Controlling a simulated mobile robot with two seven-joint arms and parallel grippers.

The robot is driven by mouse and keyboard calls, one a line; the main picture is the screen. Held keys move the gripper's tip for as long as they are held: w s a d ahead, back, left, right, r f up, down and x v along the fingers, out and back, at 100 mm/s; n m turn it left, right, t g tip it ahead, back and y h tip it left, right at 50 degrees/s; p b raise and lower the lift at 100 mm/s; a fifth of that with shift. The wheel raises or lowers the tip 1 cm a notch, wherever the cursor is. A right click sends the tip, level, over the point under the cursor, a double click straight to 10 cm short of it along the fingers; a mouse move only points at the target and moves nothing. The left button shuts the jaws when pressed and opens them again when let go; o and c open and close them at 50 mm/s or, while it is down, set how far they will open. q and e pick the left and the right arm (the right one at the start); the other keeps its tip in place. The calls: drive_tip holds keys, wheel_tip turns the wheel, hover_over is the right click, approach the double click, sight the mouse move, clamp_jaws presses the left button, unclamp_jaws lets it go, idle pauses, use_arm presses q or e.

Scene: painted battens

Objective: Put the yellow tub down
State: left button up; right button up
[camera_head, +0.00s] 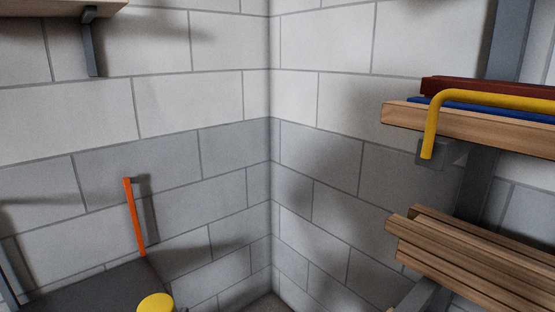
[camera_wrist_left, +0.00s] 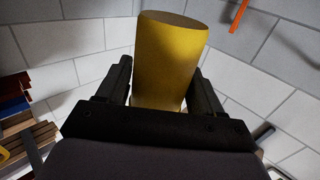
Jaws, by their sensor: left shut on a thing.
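The yellow tub (camera_wrist_left: 170,50) stands out between the two fingers of my left gripper (camera_wrist_left: 163,85) in the left wrist view. The fingers are shut on its sides. In the head view only the round yellow top of the tub (camera_head: 155,302) shows at the bottom edge, in front of a dark grey flat surface (camera_head: 85,292). I cannot tell whether the tub touches anything below, as its underside is hidden. My left gripper is out of the head view. My right gripper is in neither view.
An orange bar (camera_head: 135,217) rises at the back of the dark surface. At right, a wall rack holds wooden battens (camera_head: 470,250), a red batten (camera_head: 480,88) and a blue one (camera_head: 490,107), with a bent yellow bar (camera_head: 480,99) in front. Grey block walls meet in a corner.

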use_arm(q)
drive_tip(key=s, duration=0.1)
drive_tip(key=s+a, duration=0.1)
drive_tip(key=s, duration=0.1)
drive_tip(key=shift+s+a+y, duration=0.25)
drive_tip(key=shift+y, duration=0.05)
